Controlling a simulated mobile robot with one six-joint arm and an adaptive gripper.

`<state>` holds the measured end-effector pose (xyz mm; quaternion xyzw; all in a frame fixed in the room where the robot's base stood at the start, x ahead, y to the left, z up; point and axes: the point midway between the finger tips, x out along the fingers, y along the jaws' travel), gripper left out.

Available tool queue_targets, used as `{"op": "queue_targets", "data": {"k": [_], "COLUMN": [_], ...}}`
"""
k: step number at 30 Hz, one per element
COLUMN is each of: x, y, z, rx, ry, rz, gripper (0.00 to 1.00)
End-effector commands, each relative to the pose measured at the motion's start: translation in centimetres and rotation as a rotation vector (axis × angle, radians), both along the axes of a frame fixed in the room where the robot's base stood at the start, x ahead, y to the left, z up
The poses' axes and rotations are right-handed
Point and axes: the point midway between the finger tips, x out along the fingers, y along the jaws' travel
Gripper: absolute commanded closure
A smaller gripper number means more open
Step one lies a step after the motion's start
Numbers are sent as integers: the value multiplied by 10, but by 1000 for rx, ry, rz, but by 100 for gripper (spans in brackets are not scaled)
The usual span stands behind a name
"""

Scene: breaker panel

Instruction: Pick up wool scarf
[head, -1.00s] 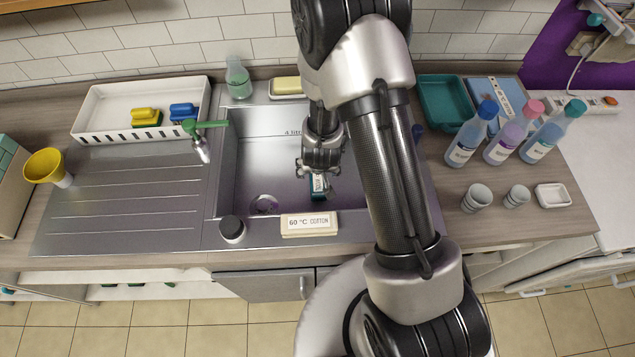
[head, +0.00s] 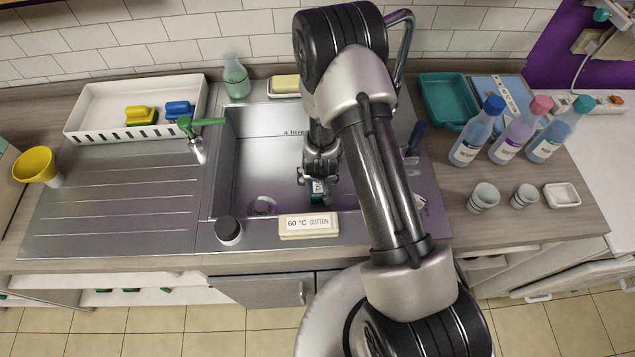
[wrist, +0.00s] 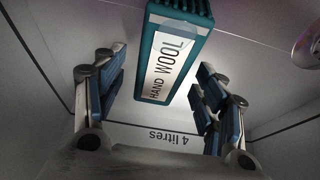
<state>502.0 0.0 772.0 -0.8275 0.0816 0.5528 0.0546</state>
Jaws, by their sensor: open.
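I see no cloth that I can make out as a wool scarf. A teal block with ridged sides and a white label reading "HAND WOOL" (wrist: 176,58) is in the steel sink. In the head view the block (head: 317,190) is small and partly covered by my gripper (head: 318,176). In the wrist view my gripper (wrist: 160,72) is open, with one blue-padded finger on each side of the block's near end. The block reaches past the fingertips and out of the top of the view. I cannot tell whether a finger touches it.
Sink walls (head: 228,165) surround my gripper. A "60 °C COTTON" block (head: 309,226) and a dark knob (head: 229,230) are at the near rim. The green tap (head: 200,122) is left. Bottles (head: 478,130) and small cups (head: 484,197) stand on the right counter.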

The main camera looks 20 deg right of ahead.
Motion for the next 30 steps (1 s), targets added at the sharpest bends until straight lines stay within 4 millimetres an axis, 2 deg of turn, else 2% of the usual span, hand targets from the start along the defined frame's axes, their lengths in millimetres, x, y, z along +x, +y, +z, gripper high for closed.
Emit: {"op": "queue_targets", "data": {"k": [25, 30], "x": [0, 0], "y": [0, 0], "z": [-4, -4], "rx": [0, 0], "ry": [0, 0], "rz": [0, 0], "gripper": [35, 46]}}
